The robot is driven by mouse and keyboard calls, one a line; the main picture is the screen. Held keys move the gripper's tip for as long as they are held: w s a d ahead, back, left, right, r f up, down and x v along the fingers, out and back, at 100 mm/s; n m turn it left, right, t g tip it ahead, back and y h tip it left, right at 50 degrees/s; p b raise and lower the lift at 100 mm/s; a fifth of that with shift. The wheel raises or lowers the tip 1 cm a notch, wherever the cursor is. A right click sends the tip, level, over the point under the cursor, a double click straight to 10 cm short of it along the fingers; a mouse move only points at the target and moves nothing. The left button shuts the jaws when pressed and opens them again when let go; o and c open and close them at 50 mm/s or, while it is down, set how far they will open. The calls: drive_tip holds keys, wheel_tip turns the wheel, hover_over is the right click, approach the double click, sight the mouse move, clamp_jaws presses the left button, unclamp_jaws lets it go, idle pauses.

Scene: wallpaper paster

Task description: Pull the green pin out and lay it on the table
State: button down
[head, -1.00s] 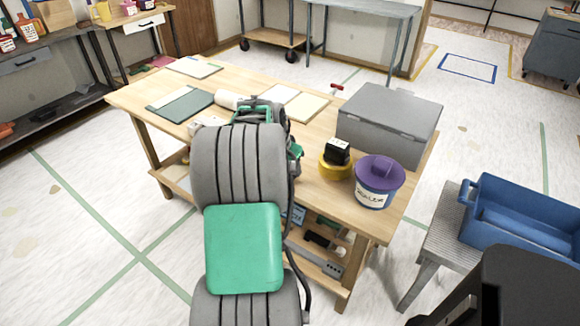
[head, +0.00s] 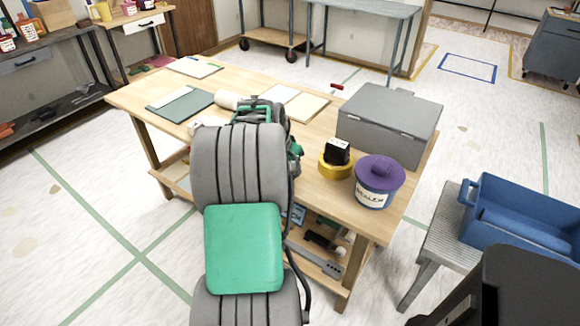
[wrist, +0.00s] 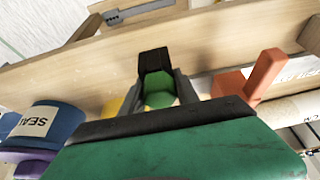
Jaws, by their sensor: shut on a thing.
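My gripper (wrist: 156,82) shows in the wrist view, with its jaws closed on a green piece, the green pin (wrist: 160,97). Only a short part of the pin shows between the dark fingers. The rest is hidden, and I cannot tell whether it is seated in anything. In the head view my own arm hides the gripper and the pin. The table (head: 310,190) is a light wooden workbench under my arm.
A purple-lidded sealer tub (head: 376,186), a yellow tape roll (head: 335,168) and a grey box (head: 388,120) stand on the table's right side. A green mat (head: 187,106) and boards (head: 292,102) lie farther back. An orange-red part (wrist: 258,76) is right of my gripper.

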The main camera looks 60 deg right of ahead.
drive_tip(key=shift+r, duration=0.1)
drive_tip(key=shift+d+r+p, duration=0.1)
drive_tip(key=shift+r+p, duration=1.05)
drive_tip(key=shift+r, duration=0.65)
drive_tip(key=shift+r+p, duration=0.55)
drive_tip(key=shift+r, duration=0.3)
drive_tip(key=shift+r+p, duration=1.2)
drive_tip(key=shift+r, duration=0.75)
